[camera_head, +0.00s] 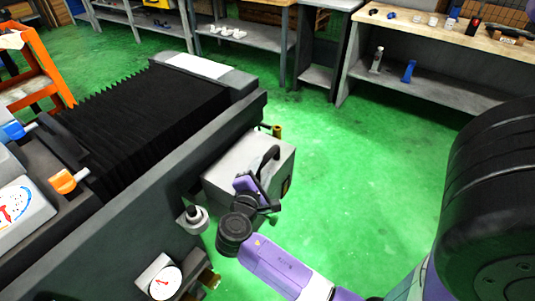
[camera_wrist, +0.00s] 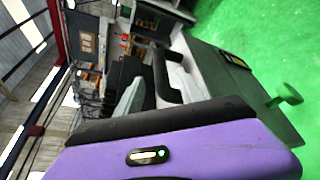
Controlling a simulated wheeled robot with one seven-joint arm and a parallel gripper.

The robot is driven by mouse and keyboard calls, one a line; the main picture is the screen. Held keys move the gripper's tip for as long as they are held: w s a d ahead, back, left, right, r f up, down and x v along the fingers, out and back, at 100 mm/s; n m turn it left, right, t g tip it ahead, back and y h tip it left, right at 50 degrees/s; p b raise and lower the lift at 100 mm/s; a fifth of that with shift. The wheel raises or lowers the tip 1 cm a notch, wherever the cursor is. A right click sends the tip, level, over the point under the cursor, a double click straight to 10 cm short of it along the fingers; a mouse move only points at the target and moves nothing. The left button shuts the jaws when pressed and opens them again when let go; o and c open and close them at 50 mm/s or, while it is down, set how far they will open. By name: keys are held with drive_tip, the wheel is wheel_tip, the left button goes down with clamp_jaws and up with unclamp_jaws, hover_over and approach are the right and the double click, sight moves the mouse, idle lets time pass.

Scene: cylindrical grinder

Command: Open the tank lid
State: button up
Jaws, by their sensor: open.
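The tank is a light grey box (camera_head: 223,178) standing against the side of the grinder. A black arched handle (camera_head: 272,156) stands on the tank's pale lid (camera_head: 247,152), and the lid looks shut. In the wrist view the handle (camera_wrist: 164,84) rises from the pale lid, just beyond my purple gripper body. My gripper (camera_head: 263,182) is open, low over the near part of the tank and close to the handle. The head view does not show clearly whether the fingers touch the handle or stand around it. My wrist covers part of the tank's near side.
The grinder (camera_head: 150,190) with black bellows (camera_head: 150,105) fills the left side. A round knob (camera_head: 193,215) juts from its side near my wrist. Green floor (camera_head: 350,190) is free right of the tank. Workbenches (camera_head: 440,35) stand at the back.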

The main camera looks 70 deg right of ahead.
sight(268, 157)
drive_tip(key=x, duration=0.7)
drive_tip(key=shift+d+f, duration=0.1)
drive_tip(key=shift+d, duration=0.25)
clamp_jaws()
idle(1.1)
